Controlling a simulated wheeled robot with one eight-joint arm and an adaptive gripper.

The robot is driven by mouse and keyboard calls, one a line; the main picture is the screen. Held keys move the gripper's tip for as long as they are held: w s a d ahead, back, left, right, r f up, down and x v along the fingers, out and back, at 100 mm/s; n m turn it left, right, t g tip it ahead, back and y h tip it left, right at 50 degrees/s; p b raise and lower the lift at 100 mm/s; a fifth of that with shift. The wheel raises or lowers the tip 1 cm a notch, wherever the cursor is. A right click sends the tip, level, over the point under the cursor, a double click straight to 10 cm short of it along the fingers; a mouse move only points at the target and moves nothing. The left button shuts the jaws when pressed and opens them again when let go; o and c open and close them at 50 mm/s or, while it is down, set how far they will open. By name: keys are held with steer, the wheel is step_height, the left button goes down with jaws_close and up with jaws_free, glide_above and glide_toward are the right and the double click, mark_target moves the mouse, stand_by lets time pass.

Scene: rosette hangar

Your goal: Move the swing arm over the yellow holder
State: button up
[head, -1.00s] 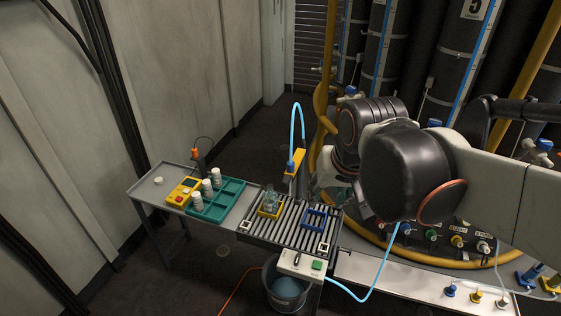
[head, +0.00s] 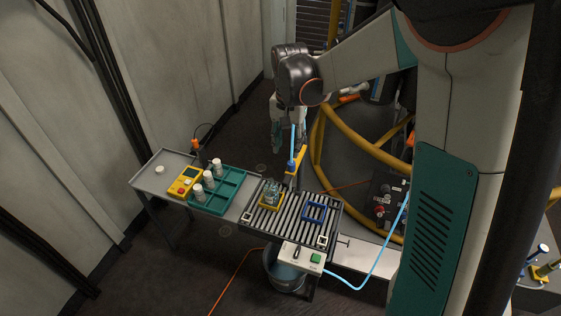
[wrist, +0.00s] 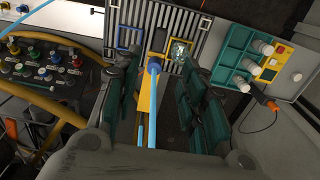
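The swing arm is a yellow bar (head: 299,160) with a blue fitting (head: 291,165) and a light blue hose, at the back edge of the slatted rack. The yellow holder (head: 263,207) sits on the rack in front and left of it, with a clear glass vessel (head: 271,190) in it. The fitting is behind the holder, not above it. My gripper (head: 284,143) hangs pointing down behind the rack by the hose. In the wrist view my gripper (wrist: 160,68) is open, its fingers apart on either side of the hose and yellow bar (wrist: 146,92). I cannot tell whether they touch.
A blue holder (head: 314,212) is on the rack to the right. A teal tray (head: 230,187) with white-capped vials and a yellow device (head: 185,187) stand on the left. A white switch box (head: 301,258) is at the rack front, above a bucket (head: 285,272).

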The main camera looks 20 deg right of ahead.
mark_target(287, 178)
step_height(287, 178, down, 14)
steer(key=b, duration=0.4)
steer(key=shift+r, duration=0.1)
jaws_close()
